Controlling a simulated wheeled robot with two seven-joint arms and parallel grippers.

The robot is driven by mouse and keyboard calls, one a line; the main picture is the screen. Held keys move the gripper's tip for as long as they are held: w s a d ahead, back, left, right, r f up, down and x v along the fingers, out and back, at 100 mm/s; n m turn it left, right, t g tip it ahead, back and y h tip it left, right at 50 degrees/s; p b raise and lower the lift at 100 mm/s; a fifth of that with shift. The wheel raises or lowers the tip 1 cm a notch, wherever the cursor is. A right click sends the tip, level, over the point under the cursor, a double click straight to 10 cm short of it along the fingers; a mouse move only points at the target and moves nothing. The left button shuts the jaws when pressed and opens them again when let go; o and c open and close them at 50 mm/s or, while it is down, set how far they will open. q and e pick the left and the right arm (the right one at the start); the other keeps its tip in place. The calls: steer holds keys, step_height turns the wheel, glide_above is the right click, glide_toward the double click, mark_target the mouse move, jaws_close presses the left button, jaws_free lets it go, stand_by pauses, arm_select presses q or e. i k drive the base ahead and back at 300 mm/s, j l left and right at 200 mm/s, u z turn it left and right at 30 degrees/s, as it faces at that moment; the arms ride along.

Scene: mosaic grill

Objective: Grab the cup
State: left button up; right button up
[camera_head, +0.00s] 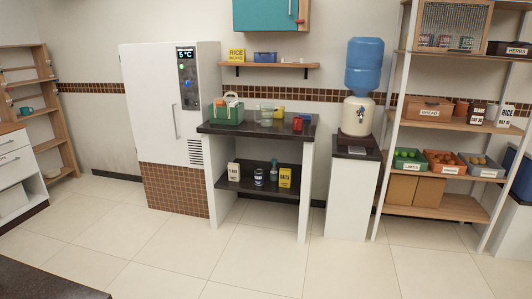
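A small teal cup (25,111) stands on a shelf of the wooden rack (57,100) at the far left. A red vessel (297,124) stands near the right front of the dark counter (245,131) in the middle; it may be a cup or a can, too small to tell. A small blue item is partly hidden behind it. Neither of my grippers is in view, and nothing is held in sight.
A green box (228,112) and a clear container (267,118) share the counter. A white fridge (158,100), a water dispenser (359,115) and a stocked rack (450,128) line the wall. A dark surface edge (40,280) is at bottom left. The tiled floor (240,262) is clear.

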mark_target(298, 121)
steer(key=i, duration=2.4)
